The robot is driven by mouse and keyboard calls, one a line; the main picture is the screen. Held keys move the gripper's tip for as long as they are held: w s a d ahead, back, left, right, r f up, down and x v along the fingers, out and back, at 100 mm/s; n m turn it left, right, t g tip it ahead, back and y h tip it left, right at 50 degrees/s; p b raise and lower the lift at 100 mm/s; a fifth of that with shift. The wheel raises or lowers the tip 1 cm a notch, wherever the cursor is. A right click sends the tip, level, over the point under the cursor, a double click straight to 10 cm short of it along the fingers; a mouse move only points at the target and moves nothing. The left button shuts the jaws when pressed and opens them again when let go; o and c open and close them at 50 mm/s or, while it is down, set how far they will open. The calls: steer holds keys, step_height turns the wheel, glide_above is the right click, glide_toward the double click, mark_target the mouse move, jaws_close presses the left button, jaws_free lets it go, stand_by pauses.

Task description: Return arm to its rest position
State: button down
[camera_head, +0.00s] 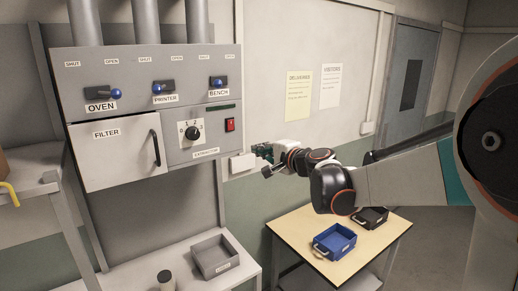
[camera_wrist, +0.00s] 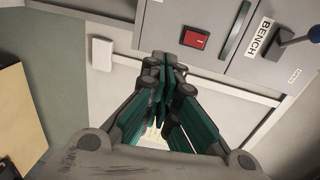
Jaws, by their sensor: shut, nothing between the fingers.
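My gripper (camera_head: 264,160) is at the end of my arm, which reaches in from the right in the head view. It hangs in the air just right of the extractor panel (camera_head: 199,134), above and left of the wooden table. In the wrist view my gripper (camera_wrist: 165,75) shows its green-sided fingers closed together with nothing between them. The red switch (camera_wrist: 194,39) and the BENCH lever (camera_wrist: 300,38) lie beyond the fingers there. I cannot tell the exact gap between the fingertips and the panel.
A wooden table (camera_head: 294,231) holds a blue tray (camera_head: 334,241) and a black tray (camera_head: 371,217). A grey bin (camera_head: 214,257) and a small cylinder (camera_head: 166,280) stand on a white bench (camera_head: 243,268). The filter door (camera_head: 115,153) is shut. A grey door (camera_head: 407,85) stands at the back.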

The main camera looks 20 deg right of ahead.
steer(key=shift+s+d+r, duration=0.1)
steer(key=shift+s+d, duration=0.05)
steer(key=s+a+f+n+g+b, duration=0.25)
steer(key=s+a+f+b, duration=0.25)
steer(key=s+f+b, duration=0.3)
steer(key=s+a+f+n+g+b, duration=0.2)
steer(key=s+a+f+n+b, duration=0.3)
steer(key=s+f, duration=0.55)
steer(key=s+d+f+n+g+h+b, duration=0.2)
steer(key=s+d+f+n+b, duration=0.1)
steer(key=s+f+b, duration=0.4)
steer(key=s+d+f+n+g+h+b, duration=0.2)
steer(key=s+f+b, duration=0.4)
steer(key=s+f, duration=0.6)
step_height(320, 180, down, 4)
steer(key=shift+d+r+n+h+b, duration=0.1)
steer(key=shift+d+n+h+b, duration=0.4)
steer(key=shift+n, duration=0.45)
steer(key=c, duration=2.4)
jaws_free()
